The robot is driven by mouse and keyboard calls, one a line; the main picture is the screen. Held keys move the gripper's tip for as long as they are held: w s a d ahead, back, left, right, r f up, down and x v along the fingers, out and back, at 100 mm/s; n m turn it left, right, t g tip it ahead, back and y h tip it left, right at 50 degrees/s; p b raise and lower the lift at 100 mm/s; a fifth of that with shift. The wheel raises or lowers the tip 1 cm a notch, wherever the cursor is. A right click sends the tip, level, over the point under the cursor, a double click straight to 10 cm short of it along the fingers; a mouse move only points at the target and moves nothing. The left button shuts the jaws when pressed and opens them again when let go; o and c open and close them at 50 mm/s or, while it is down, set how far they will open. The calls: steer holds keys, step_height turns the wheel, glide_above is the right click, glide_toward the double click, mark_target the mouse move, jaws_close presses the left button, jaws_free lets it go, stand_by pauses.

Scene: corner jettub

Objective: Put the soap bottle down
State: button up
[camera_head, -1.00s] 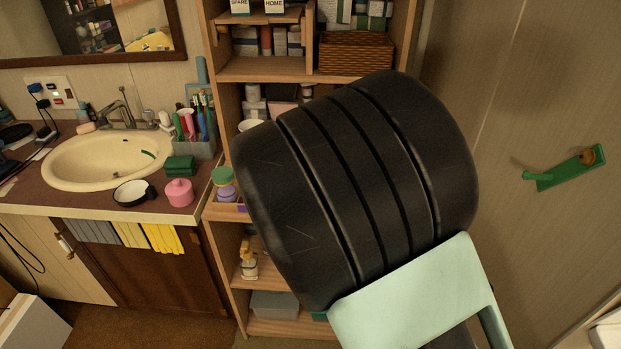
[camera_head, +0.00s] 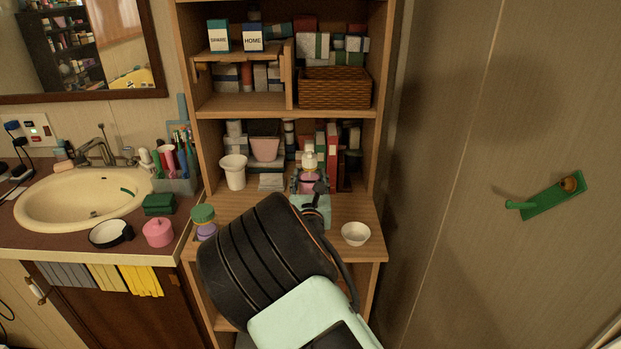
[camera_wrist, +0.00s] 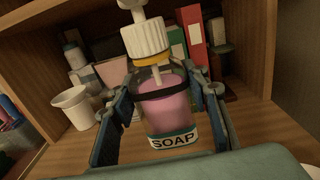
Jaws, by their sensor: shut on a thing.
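The soap bottle (camera_wrist: 167,108) is a clear pump bottle with pink liquid, a white ribbed cap and a "SOAP" label. In the wrist view it stands roughly upright, slightly tilted in the picture, between the two fingers of my gripper (camera_wrist: 163,95), which is shut on it. In the head view the bottle (camera_head: 309,173) shows above my gripper (camera_head: 312,190), in front of the books on the shelf unit. My arm hides part of the shelf board (camera_head: 350,208) below. I cannot tell whether the bottle's base touches the board.
A white bowl (camera_head: 355,233) stands to the right on the board. A white cup (camera_head: 233,171) and a pinkish pot (camera_head: 264,147) stand at the left. A green-lidded jar (camera_head: 203,221) is at the left front. Books (camera_head: 333,150) line the back.

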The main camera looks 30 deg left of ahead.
mark_target(309, 182)
steer(key=shift+w+a+f, duration=0.4)
steer(key=shift+w+f, duration=0.2)
steer(key=shift+f, duration=0.2)
steer(key=shift+w+a+f, duration=0.35)
steer(key=shift+w+f, duration=0.2)
steer(key=shift+f, duration=0.2)
steer(key=shift+w+a+f+b, duration=0.1)
steer(key=shift+f+b, duration=0.4)
steer(key=shift+f, duration=1.1)
steer(key=shift+f, duration=0.1)
steer(key=o, duration=1.4)
steer(key=shift+f, duration=0.1)
steer(key=shift+c, duration=0.2)
